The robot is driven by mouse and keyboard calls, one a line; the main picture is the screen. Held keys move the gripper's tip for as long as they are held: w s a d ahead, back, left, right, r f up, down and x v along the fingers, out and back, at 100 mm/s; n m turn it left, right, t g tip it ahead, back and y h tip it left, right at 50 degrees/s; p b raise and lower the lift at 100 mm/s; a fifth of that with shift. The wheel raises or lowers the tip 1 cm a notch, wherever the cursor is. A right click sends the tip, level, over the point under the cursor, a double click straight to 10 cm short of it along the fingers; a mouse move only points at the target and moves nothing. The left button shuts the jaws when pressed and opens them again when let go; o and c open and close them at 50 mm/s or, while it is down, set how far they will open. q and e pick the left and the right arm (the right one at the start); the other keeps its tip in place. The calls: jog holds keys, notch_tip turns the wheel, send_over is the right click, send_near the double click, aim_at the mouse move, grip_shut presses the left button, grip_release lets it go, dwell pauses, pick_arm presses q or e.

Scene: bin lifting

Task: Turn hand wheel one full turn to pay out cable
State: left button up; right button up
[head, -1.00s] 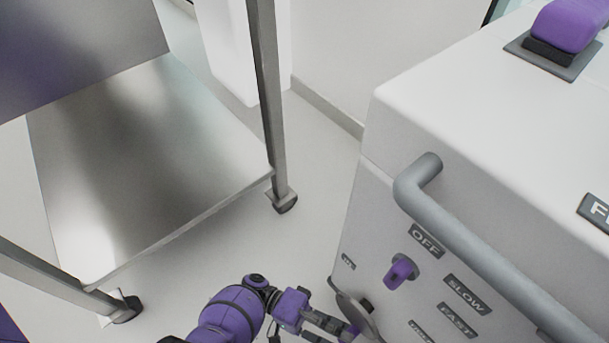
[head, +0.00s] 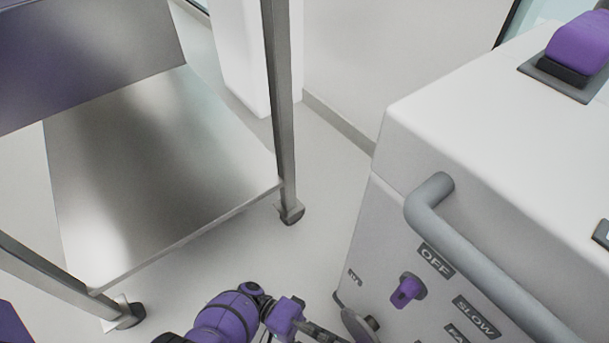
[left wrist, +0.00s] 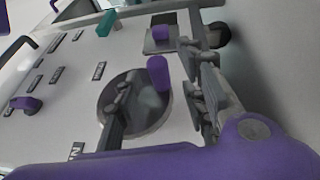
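The hand wheel is a grey disc on the pale machine's front panel. Its edge shows low in the head view (head: 357,326), and its face shows in the left wrist view (left wrist: 148,112). A purple crank knob (left wrist: 158,74) stands out from the wheel near its rim. My left gripper (left wrist: 158,90) is open at the wheel, with one finger on each side of the knob. Gaps show between the fingers and the knob in the left wrist view; I cannot tell whether either touches it. In the head view the fingertips are cut off at the bottom edge. My right gripper is out of view. No cable is seen.
The machine (head: 480,110) has a grey bar handle (head: 480,270) and a purple switch (head: 407,289) by the OFF label above the wheel. A teal part (left wrist: 107,24) shows on the panel. A steel cart (head: 160,170) stands at left, with clear floor between.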

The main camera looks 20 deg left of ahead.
pick_arm(q)
jog(key=shift+w+v, duration=0.2)
jog(key=shift+v, duration=0.95)
jog(key=shift+w+v, duration=0.25)
jog(key=shift+v, duration=0.85)
jog(key=shift+r, duration=0.25)
